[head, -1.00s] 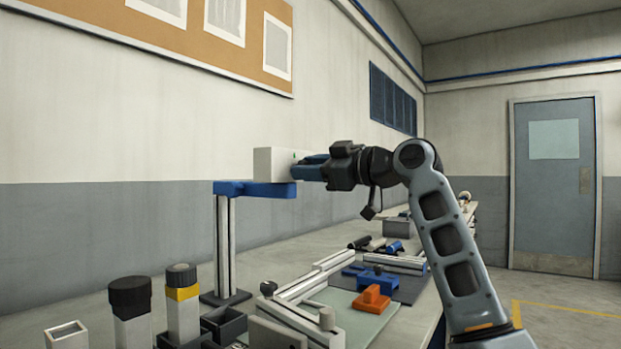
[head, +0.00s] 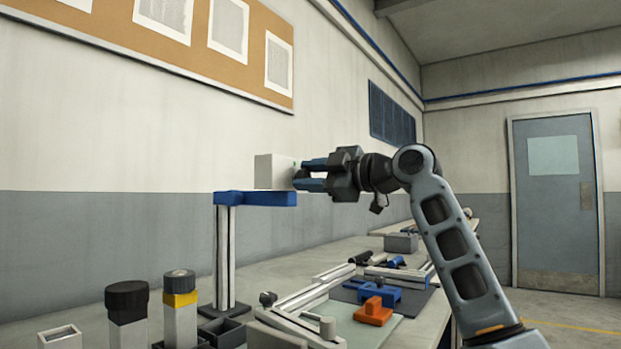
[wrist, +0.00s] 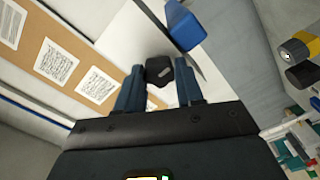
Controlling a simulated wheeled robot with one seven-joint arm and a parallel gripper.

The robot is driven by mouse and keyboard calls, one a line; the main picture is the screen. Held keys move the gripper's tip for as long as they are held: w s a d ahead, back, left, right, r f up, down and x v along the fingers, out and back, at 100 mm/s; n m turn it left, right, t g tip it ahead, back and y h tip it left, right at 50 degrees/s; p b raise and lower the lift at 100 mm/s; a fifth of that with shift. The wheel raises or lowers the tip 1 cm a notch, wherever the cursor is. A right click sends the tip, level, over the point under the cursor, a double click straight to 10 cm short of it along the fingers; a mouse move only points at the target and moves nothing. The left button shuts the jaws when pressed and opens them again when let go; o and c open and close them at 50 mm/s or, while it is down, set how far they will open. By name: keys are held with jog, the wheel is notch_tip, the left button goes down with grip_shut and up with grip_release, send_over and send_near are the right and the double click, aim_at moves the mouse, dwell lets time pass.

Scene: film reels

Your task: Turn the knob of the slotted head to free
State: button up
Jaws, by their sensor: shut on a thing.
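The head is a pale box (head: 272,172) on a blue bracket (head: 256,198) atop an upright post. Its dark knob (wrist: 160,70) shows between my fingers in the wrist view, in front of the box's pale face (wrist: 128,48). My gripper (head: 299,175) reaches the box's right side from the right, one finger above the other. My gripper (wrist: 160,82) is shut on the knob. In the head view the fingers and box hide most of the knob. A small green mark shows on the box beside the fingers. I cannot read any knob setting or see a slot.
A black-capped post (head: 127,302) and a yellow-banded post (head: 180,300) stand at front left. Below the arm, the bench holds metal rails, an orange block (head: 373,312) and a blue clamp (head: 380,292). The wall with a pinboard (head: 130,30) runs behind. Air around the head is clear.

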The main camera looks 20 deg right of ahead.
jog(key=shift+f, duration=0.15)
jog(key=o, duration=1)
jog(key=shift+o, duration=0.2)
jog(key=v, duration=0.7)
jog(key=shift+s+d, duration=0.25)
jog(key=shift+s, duration=0.05)
